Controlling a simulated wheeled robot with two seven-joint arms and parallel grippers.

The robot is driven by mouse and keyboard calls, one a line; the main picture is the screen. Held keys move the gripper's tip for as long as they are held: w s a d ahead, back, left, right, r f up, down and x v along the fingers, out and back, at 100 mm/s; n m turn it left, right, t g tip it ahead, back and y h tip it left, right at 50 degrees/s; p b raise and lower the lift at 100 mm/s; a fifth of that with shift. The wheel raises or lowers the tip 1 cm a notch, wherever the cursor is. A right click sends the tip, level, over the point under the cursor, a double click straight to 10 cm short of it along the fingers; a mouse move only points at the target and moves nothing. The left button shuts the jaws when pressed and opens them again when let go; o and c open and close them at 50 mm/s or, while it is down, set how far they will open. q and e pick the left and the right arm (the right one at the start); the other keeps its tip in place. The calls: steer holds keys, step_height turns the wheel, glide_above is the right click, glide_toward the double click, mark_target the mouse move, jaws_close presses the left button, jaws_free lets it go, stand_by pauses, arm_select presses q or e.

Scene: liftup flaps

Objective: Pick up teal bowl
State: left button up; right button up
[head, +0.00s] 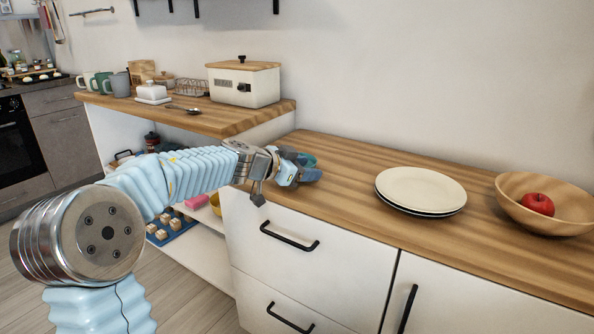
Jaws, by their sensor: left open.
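The teal bowl (308,160) is on the wooden counter near its left end, mostly hidden behind my left gripper (308,174). Only a small teal part of it shows. My left arm reaches in from the left, and its gripper is open at the near side of the bowl. I cannot tell whether the fingers touch the bowl or are around its rim. My right gripper is not in view.
Stacked plates (422,190) and a wooden bowl (562,202) with a red apple (538,204) stand to the right on the counter. A higher wooden shelf top (215,118) with a bread box (243,85) and mugs is at left. Drawers with black handles (290,238) are below.

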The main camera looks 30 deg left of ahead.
arm_select(q)
jaws_close()
steer(key=shift+r, duration=0.15)
